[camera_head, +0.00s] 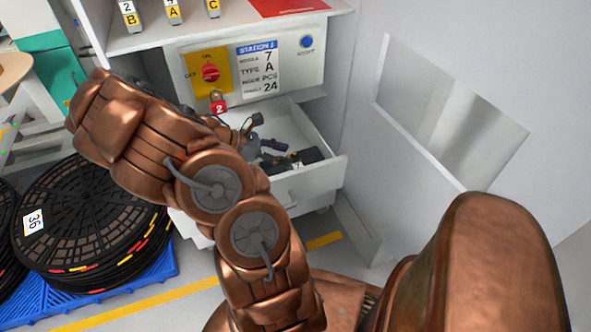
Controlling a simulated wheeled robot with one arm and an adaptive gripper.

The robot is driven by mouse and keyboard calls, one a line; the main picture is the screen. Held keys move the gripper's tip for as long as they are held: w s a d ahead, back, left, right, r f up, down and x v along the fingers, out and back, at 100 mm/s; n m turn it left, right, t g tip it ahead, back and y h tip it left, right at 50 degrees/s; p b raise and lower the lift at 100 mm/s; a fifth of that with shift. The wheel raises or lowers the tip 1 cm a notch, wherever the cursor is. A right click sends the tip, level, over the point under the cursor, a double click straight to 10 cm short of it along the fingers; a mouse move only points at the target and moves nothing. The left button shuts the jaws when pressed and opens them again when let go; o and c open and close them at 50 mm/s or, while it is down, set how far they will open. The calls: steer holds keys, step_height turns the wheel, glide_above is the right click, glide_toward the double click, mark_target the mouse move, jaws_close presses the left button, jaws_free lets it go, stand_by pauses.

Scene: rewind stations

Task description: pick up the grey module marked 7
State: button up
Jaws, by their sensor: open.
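A white drawer (325,174) stands open below the station panel. In it lies a dark grey block (311,156), partly hidden by my gripper; a small pale mark shows near its front left, too small to read surely. I cannot tell for certain that it is the module marked 7. My gripper (269,144) is inside or just above the drawer, left of the dark block. Its fingers are open, and nothing shows between them. My copper arm hides the drawer's left part and much of the gripper. I cannot tell whether the fingers touch the block.
The station panel (292,68) above the drawer reads module 7, type A. It has a red switch (210,72) and a red padlock (218,107) marked 2. Small modules (173,12) stand on the shelf above. Black reels (90,220) lie on a blue pallet (150,278) at left.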

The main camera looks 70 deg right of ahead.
mark_target(296, 163)
steer(key=x, duration=0.2)
steer(key=shift+s+d+f, duration=0.15)
steer(key=shift+s, duration=0.1)
jaws_close()
stand_by(0.5)
